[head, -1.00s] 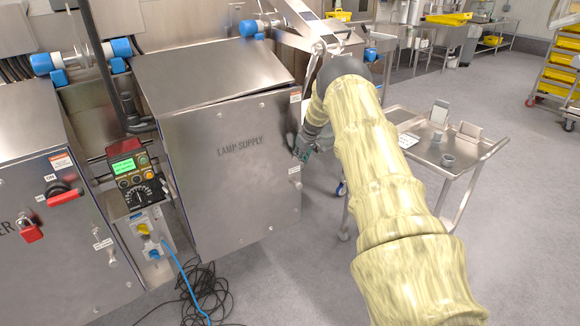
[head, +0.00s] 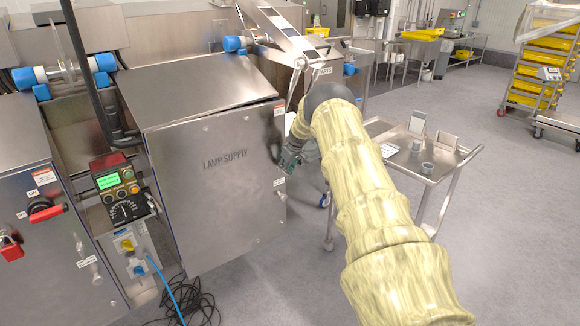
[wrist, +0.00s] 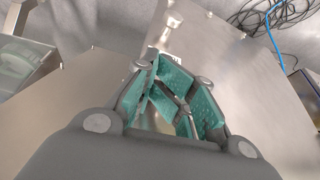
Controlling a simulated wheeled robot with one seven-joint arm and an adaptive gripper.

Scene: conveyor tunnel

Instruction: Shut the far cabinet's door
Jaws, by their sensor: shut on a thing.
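The far cabinet (head: 215,75) is a steel box with a sloped top. Its door (head: 215,205), lettered LAMP SUPPLY, is slightly ajar, with a thin dark gap along its top edge that widens toward the right. My gripper (head: 289,162) is at the door's right edge, above a small white label. In the wrist view its green-padded fingers (wrist: 174,98) are closed around a slim metal part, seemingly the door handle, mostly hidden between the pads. A broad steel face (wrist: 245,90) fills the right of that view.
A nearer cabinet (head: 45,240) with a red switch handle and red padlock is at left. A control box (head: 120,195) stands between the cabinets, with cables (head: 190,300) on the floor. A steel cart (head: 425,160) is right of my arm.

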